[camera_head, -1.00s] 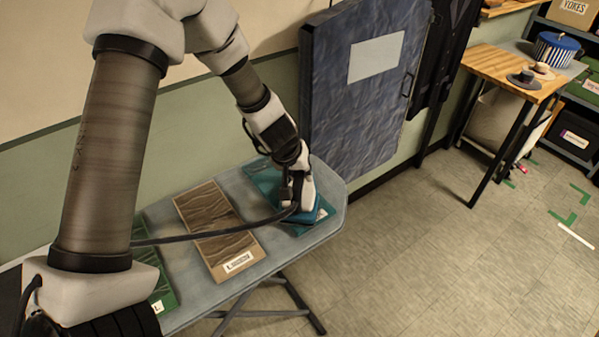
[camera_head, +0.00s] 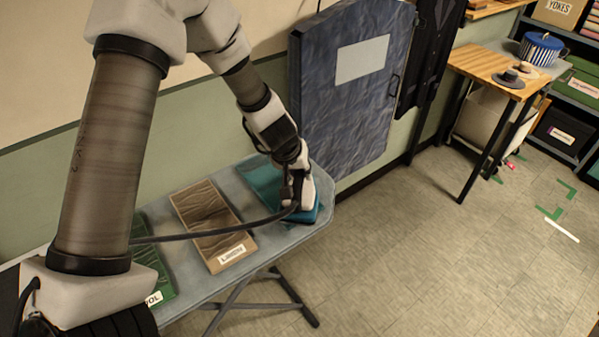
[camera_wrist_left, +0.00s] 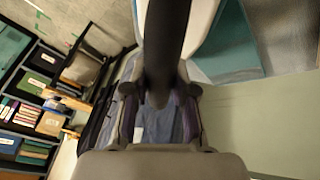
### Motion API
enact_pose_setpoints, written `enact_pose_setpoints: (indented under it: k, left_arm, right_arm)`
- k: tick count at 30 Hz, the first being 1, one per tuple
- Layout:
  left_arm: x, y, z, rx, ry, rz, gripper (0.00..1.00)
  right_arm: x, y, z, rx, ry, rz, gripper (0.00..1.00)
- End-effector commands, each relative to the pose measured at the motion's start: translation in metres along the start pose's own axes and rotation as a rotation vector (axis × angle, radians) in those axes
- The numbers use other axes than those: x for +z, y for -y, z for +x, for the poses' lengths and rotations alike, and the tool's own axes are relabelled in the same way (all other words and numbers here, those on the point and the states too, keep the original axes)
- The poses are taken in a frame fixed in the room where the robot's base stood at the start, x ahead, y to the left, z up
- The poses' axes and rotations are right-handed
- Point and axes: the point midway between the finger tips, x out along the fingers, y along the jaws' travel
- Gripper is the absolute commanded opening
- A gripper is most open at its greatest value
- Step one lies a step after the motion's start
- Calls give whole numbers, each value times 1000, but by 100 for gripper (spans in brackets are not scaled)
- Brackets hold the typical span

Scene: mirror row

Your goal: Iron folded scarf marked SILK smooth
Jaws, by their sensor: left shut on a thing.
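My left gripper (camera_head: 298,192) is shut on the iron (camera_head: 307,214), whose teal lower part shows beneath my fingers. The iron is on or just over the teal folded scarf (camera_head: 260,181) near the rounded right end of the ironing board (camera_head: 325,195). My arm and the iron hide much of this scarf, and I cannot read a SILK label on it. In the left wrist view the iron's dark handle (camera_wrist_left: 165,40) runs between my fingers, with the teal scarf (camera_wrist_left: 232,45) beside it. My right gripper is not in view.
A brown scarf marked LINEN (camera_head: 213,225) and a green scarf (camera_head: 152,265) with a partly hidden label lie further left on the board. A dark cable crosses the linen scarf. A blue padded board (camera_head: 350,110) stands against the wall. A wooden table (camera_head: 490,70) stands at the right.

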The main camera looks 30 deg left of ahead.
Motion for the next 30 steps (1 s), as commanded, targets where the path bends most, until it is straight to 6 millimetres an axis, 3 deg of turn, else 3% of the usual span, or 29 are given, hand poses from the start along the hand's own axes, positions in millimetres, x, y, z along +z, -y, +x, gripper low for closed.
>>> enact_pose_setpoints:
  k: [1,15,30]
  left_arm:
    - [-4,-3,-8,1,-3,1,0]
    - [-17,-13,-39,2,-2,1,0]
    - [-17,-14,-40,2,-2,3,0]
  right_arm:
    - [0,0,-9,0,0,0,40]
    - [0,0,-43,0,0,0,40]
    - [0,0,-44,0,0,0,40]
